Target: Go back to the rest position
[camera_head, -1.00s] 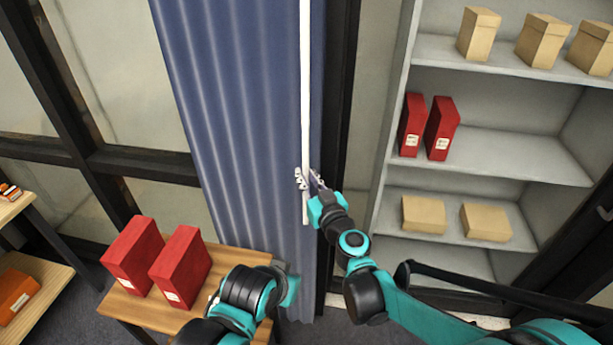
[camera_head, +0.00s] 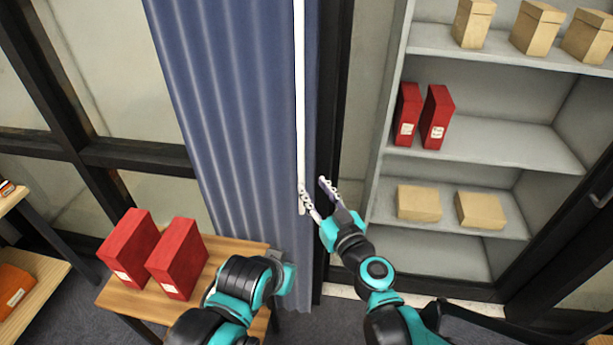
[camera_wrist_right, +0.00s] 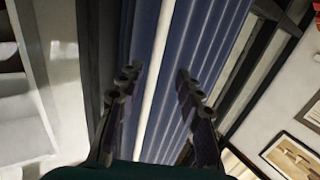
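My right gripper (camera_head: 315,192) is open, with its two fingers spread beside the lower end of a white rod (camera_head: 300,90). The rod hangs upright along the edge of a blue curtain (camera_head: 225,110). In the head view one finger overlaps the rod and the other is to its right, in front of the dark frame. In the right wrist view the rod (camera_wrist_right: 157,75) runs through the picture between the open fingers (camera_wrist_right: 157,82), and I see nothing gripped. My left arm is bent low in the head view; its gripper fingers are hidden.
Two red boxes (camera_head: 178,258) stand on a wooden table (camera_head: 140,305) beside my left arm. A grey shelf unit (camera_head: 500,140) at the right holds red boxes (camera_head: 437,117) and cardboard boxes (camera_head: 419,203). Another wooden shelf (camera_head: 38,268) stands at the far left.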

